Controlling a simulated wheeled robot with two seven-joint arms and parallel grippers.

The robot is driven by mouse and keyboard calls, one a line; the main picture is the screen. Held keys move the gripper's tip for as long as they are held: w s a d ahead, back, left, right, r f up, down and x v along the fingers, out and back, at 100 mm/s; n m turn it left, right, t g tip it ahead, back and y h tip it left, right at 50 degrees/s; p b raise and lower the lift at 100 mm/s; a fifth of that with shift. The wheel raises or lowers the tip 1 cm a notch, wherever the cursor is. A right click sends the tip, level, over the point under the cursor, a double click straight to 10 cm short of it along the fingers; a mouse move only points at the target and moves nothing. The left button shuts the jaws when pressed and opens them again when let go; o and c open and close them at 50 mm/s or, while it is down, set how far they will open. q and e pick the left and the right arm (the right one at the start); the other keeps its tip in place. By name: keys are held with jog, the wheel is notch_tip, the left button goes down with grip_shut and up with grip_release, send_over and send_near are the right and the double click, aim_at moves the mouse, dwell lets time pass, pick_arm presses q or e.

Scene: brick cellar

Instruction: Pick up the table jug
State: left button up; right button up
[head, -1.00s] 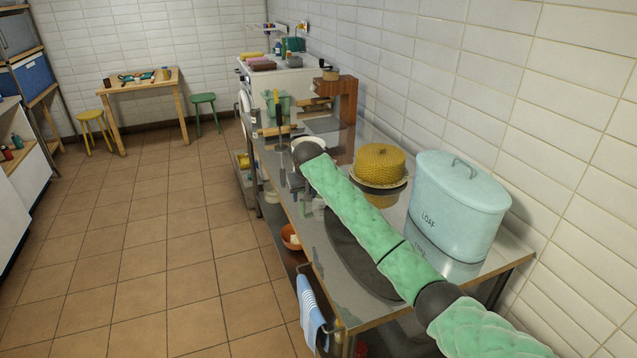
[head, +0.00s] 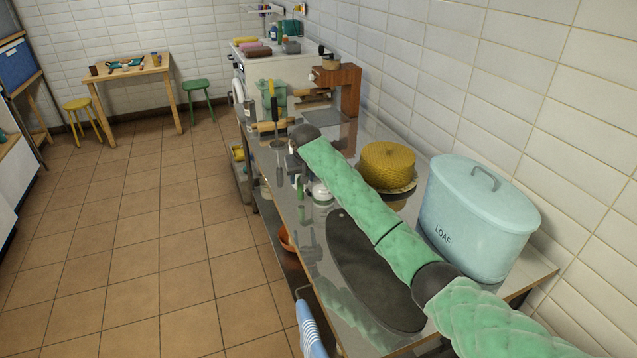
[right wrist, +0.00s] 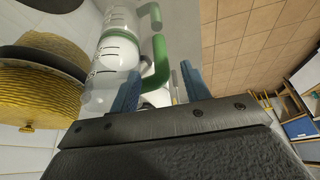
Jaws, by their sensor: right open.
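The table jug (right wrist: 115,55) is clear, with dark measuring marks, a green band and a green handle (right wrist: 157,62). In the right wrist view it stands just beyond my right gripper (right wrist: 158,88). The two blue fingers are apart, and the handle shows in the gap between them; I cannot tell whether they touch it. In the head view part of the jug (head: 320,192) shows beside my green-sleeved right arm, on the steel table (head: 300,225). My left gripper is out of view.
A yellow domed cover (head: 388,163) on a dark stand and a pale blue loaf bin (head: 478,215) stand right of the arm. A dark oval mat (head: 365,275) lies in front. A wooden grinder (head: 338,88) stands farther back.

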aim_at(301, 186)
jog(key=shift+w+f+p, duration=0.15)
jog(key=shift+f+p, duration=0.2)
jog(key=shift+f, duration=0.1)
jog(key=shift+x, duration=0.85)
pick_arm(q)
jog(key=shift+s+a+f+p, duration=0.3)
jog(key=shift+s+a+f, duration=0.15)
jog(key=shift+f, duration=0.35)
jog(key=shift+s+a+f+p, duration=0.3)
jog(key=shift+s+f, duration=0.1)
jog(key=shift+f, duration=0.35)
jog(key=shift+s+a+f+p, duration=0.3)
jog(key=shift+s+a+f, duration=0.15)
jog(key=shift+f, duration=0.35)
pick_arm(e)
jog(key=shift+x, duration=2.35)
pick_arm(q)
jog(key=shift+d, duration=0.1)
pick_arm(e)
grip_shut()
